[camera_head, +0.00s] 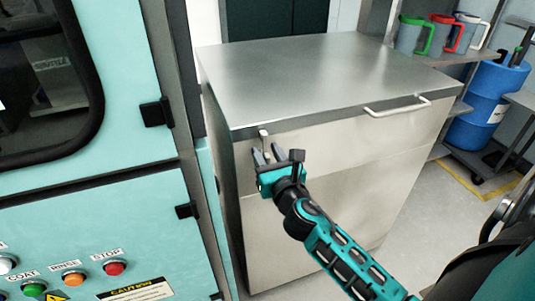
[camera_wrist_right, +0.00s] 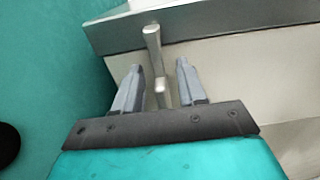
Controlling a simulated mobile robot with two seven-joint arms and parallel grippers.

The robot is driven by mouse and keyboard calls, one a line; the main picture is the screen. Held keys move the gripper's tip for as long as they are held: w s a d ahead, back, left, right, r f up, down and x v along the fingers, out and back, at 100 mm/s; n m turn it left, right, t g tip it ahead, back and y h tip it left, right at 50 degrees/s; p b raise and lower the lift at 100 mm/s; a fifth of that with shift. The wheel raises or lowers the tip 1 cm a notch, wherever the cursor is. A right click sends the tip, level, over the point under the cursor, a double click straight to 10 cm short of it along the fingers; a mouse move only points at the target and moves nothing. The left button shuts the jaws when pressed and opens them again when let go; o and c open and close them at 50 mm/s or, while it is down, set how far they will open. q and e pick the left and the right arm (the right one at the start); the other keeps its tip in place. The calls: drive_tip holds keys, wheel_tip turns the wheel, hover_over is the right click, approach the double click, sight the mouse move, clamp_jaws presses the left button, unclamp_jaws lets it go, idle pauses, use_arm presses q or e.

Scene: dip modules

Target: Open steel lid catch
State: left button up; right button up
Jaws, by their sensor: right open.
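The steel lid (camera_head: 300,75) lies flat and closed on top of a steel cabinet (camera_head: 320,215). The lid catch (camera_head: 264,140) is a small upright metal lever at the front edge, near the left corner. In the right wrist view the catch (camera_wrist_right: 153,60) stands between the fingers, with visible gaps on both sides. My right gripper (camera_head: 268,154) is open at the catch, its fingers pointing up towards the lid edge. Its fingers also show in the right wrist view (camera_wrist_right: 160,85). My left gripper is not in view.
A bar handle (camera_head: 397,106) is on the lid's front right. A teal machine (camera_head: 90,190) with buttons and black hinges stands close on the left. A shelf (camera_head: 440,58) with jugs and a blue drum (camera_head: 484,105) are at the right. Open floor (camera_head: 420,230) lies in front of the cabinet's right.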

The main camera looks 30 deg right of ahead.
clamp_jaws()
idle(0.6)
